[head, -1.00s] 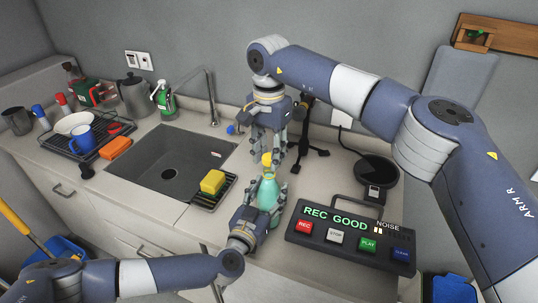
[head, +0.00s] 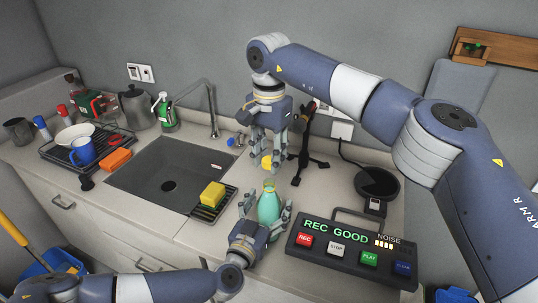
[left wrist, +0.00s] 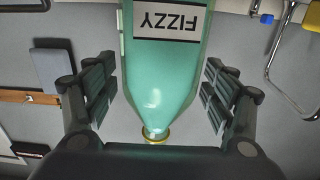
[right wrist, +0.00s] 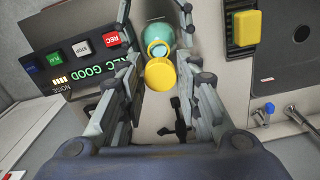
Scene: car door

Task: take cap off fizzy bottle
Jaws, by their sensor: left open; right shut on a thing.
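The fizzy bottle (head: 269,206) is green and stands upright on the counter, its neck bare. In the left wrist view the bottle (left wrist: 162,80) shows its FIZZY label and a yellow ring at the neck. The yellow cap (head: 266,162) is off the bottle, a little above its mouth. My right gripper (head: 267,155) is shut on the cap; in the right wrist view the cap (right wrist: 161,74) sits between its fingers. My left gripper (head: 264,215) is open, with its fingers on both sides of the bottle and gaps between.
A recorder box (head: 348,250) reading REC GOOD stands right of the bottle. A yellow sponge (head: 212,194) on a rack (head: 203,213) lies to the left, beside the sink (head: 165,160). A black tripod stand (head: 305,160) and a round black device (head: 376,186) stand behind.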

